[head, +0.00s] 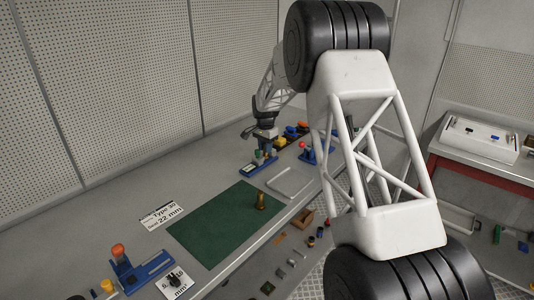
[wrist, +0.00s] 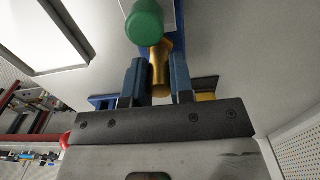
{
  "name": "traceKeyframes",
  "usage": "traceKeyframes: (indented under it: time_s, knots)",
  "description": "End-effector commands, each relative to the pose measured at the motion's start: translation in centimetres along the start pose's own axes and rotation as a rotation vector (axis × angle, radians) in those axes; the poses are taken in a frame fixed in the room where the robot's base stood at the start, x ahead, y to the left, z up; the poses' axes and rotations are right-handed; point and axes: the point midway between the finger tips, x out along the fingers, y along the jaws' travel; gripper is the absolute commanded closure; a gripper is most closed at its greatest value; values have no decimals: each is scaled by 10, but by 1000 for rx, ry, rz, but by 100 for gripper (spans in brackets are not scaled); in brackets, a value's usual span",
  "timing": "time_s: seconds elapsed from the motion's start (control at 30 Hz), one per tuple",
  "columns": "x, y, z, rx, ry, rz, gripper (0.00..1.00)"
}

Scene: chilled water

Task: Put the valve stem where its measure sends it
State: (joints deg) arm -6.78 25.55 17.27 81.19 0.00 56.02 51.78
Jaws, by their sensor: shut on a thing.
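My gripper (head: 264,134) is above the bench at the back, over a blue fixture (head: 258,165). In the wrist view its two blue fingers (wrist: 160,85) are shut on a brass piece (wrist: 160,68), round and wider at one end. A green rounded cap (wrist: 145,22) shows just past the brass piece; I cannot tell whether they touch. A second brass piece, shaped like a stem (head: 262,202), stands upright on the green mat (head: 212,222). I cannot tell which brass piece is the valve stem. A card (head: 162,214) left of the mat reads "Type 30" and "22 mm".
An empty-looking grey tray (head: 290,182) lies right of the mat. A blue gauge with an orange knob (head: 140,268) stands at the near left beside a dial card (head: 176,283). Several coloured fixtures (head: 292,132) stand farther back. Small parts lie below the bench's right edge.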

Motion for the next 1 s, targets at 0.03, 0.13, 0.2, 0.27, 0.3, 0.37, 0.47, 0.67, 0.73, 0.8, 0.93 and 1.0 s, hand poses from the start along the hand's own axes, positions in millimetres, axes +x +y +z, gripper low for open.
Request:
traceKeyframes:
  time_s: [0.03,0.13,0.2,0.27,0.3,0.37,0.47,0.67,0.73,0.8,0.93,1.0]
  knots:
    - [-2,0,0,0,1,-1,99]
    - [-5,0,0,0,1,-1,99]
    - [-7,0,0,0,1,-1,99]
    - [-9,0,0,0,1,-1,99]
    - [-10,0,0,0,1,-1,99]
    - [-12,0,0,0,1,-1,99]
    - [-14,0,0,0,1,-1,99]
    - [-20,0,0,0,1,-2,99]
    - [-22,0,0,0,1,-2,99]
    - [-24,0,0,0,1,-1,99]
    - [-28,0,0,0,1,-1,99]
    - [-30,0,0,0,1,-1,99]
